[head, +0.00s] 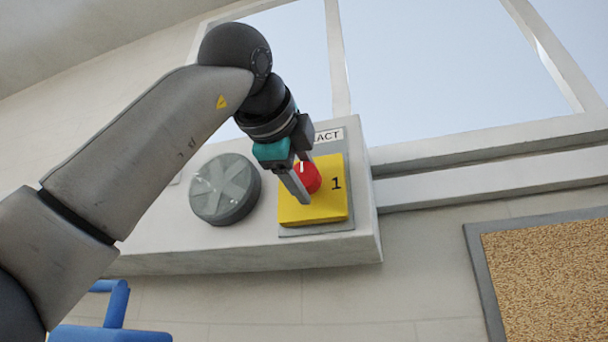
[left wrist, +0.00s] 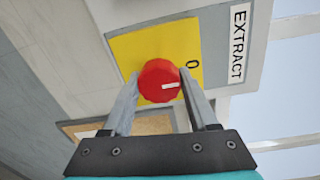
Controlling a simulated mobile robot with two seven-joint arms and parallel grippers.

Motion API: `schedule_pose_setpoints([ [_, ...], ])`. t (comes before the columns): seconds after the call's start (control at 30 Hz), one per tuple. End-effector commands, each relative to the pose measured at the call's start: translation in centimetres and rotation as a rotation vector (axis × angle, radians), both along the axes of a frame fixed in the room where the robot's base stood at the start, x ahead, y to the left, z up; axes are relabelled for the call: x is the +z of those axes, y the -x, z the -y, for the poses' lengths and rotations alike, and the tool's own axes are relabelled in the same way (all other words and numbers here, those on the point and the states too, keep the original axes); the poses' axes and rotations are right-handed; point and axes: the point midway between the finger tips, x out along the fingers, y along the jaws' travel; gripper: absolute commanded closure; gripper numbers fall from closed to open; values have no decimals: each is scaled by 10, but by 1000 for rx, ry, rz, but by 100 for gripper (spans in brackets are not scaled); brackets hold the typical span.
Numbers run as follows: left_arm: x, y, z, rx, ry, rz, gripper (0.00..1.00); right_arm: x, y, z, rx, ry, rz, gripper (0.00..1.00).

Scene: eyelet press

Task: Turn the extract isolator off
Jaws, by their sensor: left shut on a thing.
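The extract isolator is a red round knob (head: 311,178) on a yellow plate (head: 330,208), under a white label ending in "ACT" (head: 328,135). The left wrist view shows the full "EXTRACT" label (left wrist: 239,43) and the knob (left wrist: 158,80). My left gripper (head: 304,179) is shut on the knob, one finger on each side. The knob's white mark points toward the label side, roughly by the "0" (left wrist: 192,65) but not squarely at it. The "1" (head: 336,183) is at the plate's right in the head view; there my gripper hides the "0". My right gripper is not in view.
A grey round vent or fan disc (head: 225,189) is left of the plate on the same pale box (head: 250,262). A window is above. A framed tan board (head: 550,275) hangs at lower right, and a blue object (head: 112,315) is at lower left.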

Motion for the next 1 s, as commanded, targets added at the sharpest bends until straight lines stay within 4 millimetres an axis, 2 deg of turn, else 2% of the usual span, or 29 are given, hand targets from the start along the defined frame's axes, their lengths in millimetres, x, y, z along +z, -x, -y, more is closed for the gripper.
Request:
schedule_pose_setpoints([
  [0.13,-3,-1,0,0,1,-10,97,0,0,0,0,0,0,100],
  [0.17,-3,-1,0,0,1,-10,39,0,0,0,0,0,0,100],
  [0.4,-2,-1,0,0,-1,-6,13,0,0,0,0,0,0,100],
  [0.67,-1,1,0,-1,-1,-3,13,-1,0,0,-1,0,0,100],
  [0.77,0,7,-2,0,0,0,13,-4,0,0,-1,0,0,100],
  [0.87,0,21,-7,0,0,2,13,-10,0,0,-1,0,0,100],
  [1.0,1,52,-17,0,-1,4,13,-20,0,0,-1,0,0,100],
])
